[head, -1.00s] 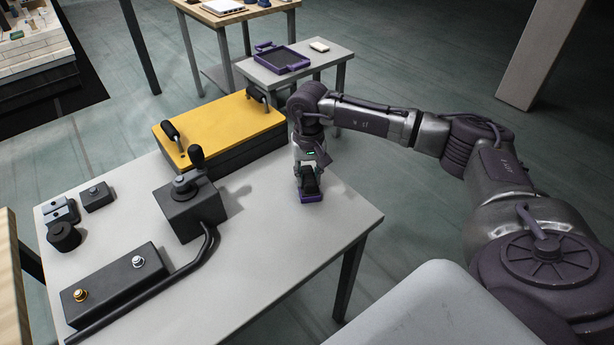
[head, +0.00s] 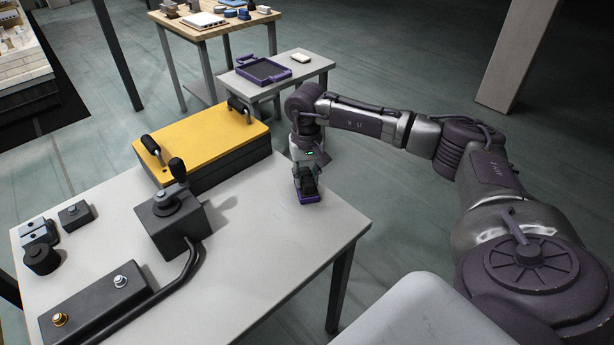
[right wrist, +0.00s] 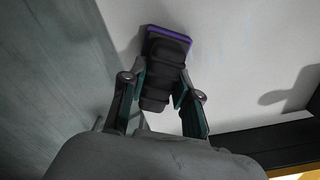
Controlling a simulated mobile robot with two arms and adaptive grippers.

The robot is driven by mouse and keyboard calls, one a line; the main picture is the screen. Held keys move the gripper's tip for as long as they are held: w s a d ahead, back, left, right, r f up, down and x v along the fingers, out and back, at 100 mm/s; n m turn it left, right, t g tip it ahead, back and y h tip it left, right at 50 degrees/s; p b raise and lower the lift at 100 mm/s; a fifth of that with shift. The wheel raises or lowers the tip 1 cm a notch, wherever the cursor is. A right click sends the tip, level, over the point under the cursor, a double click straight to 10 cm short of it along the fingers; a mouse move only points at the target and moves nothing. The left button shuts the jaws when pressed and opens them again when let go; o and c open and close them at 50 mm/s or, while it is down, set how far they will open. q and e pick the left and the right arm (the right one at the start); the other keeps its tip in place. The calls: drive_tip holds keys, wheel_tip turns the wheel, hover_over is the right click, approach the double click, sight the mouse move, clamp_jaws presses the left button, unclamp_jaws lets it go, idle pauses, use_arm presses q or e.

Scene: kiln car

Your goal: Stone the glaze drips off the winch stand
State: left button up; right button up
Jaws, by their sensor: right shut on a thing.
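The light grey table (head: 262,245) carries a black lever box (head: 172,225) and is probably the winch stand. My right gripper (head: 306,180) is over its right part, pointing down, shut on the black grip of a purple-edged block (head: 310,199). In the right wrist view the block (right wrist: 168,45) sticks out beyond the fingers (right wrist: 160,92) over the pale table top. I cannot tell whether the block touches the top. No glaze drips can be made out. My left gripper is not in view.
A yellow-topped black case (head: 205,137) with two black handles stands left of the gripper. A black switch box (head: 95,305) and cables lie at the front left. A small table (head: 318,66) behind holds a purple tray (head: 288,74). The table's front right is clear.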

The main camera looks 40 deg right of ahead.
drive_tip(key=shift+s+a, duration=0.2)
drive_tip(key=shift+a, duration=2.05)
drive_tip(key=shift+a, duration=0.15)
drive_tip(key=shift+s+a+p, duration=0.1)
drive_tip(key=shift+a+p, duration=0.25)
drive_tip(key=shift+a, duration=0.7)
drive_tip(key=shift+s+a, duration=0.1)
drive_tip(key=shift+a, duration=1.1)
drive_tip(key=shift+s+a, duration=0.15)
drive_tip(key=shift+a, duration=2.2)
wheel_tip(320, 180, up, 7)
drive_tip(key=p, duration=0.3)
drive_tip(key=shift+r, duration=0.1)
